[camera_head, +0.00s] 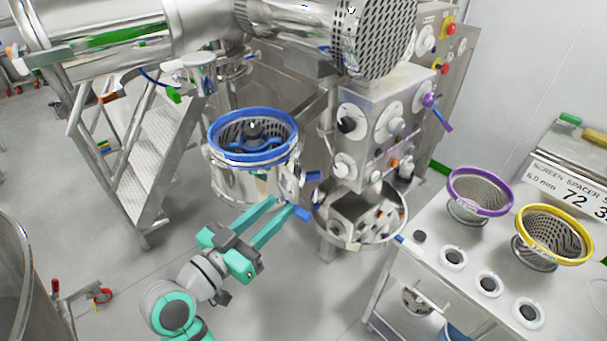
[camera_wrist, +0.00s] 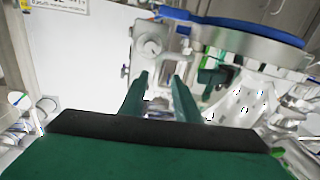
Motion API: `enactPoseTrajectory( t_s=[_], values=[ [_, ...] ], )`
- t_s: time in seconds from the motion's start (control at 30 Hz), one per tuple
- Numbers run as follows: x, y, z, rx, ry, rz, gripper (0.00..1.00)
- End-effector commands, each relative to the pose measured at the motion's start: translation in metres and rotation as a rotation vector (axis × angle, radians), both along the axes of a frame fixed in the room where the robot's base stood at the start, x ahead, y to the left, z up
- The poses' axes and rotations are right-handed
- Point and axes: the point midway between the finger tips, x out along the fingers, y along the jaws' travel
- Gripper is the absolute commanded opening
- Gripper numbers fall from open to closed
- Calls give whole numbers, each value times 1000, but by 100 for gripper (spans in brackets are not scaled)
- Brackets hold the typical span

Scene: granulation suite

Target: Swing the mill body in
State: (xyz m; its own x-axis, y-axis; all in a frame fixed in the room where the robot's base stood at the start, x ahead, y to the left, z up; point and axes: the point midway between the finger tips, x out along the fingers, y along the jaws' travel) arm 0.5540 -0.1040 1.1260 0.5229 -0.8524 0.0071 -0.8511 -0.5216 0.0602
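The mill body (camera_head: 237,180) is a steel cylinder with a blue-rimmed perforated screen (camera_head: 253,137) in its open top. It hangs left of the steel control housing, apart from the round steel pan (camera_head: 360,225). In the wrist view the mill body (camera_wrist: 245,42) fills the upper right, under the blue rim (camera_wrist: 235,24). My gripper (camera_head: 283,204) is below and right of the mill body, beside a blue handle (camera_head: 302,213). The fingers are apart in the wrist view (camera_wrist: 160,82), with no held thing visible between them. Whether a finger touches the handle cannot be told.
The control housing (camera_head: 378,125) has several knobs and a purple lever (camera_head: 435,110). A bench at right carries purple (camera_head: 480,192) and yellow (camera_head: 553,235) rimmed screens. Steel steps (camera_head: 140,150) stand at left. Floor around my arm is clear.

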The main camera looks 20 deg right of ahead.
Motion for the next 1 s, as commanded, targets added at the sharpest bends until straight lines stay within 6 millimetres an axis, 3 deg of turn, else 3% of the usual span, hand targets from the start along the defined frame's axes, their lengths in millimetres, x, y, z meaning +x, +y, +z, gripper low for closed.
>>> enactPoseTrajectory(
  t_s=[0.27,0.7,1.0],
  values=[
    [0,-11,11,27,-31,-47,29],
    [35,-75,11,26,-30,-45,29],
    [48,-96,11,26,-30,-43,29]
  ],
)
